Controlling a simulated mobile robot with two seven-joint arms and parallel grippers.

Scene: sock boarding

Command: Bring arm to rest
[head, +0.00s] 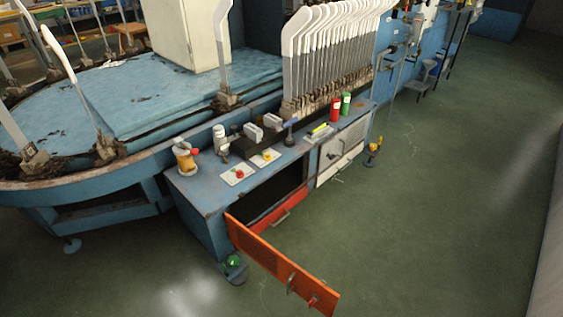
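Neither of my arms nor grippers shows in the head view. The blue sock boarding machine (190,190) fills the left and middle of the view. Several white and grey sock boards (322,50) stand upright in a row on it, and a few more boards, such as one at the left (58,52), stand around the round blue table (60,105). An orange door (282,268) at the machine's front hangs open over the floor. Whether my grippers hold anything is hidden.
On the machine's ledge are a red can (335,109), a green can (346,104), an orange-and-white container (185,157) and a red button (239,173). The open orange door juts into the room. The green floor (440,200) at the right is clear.

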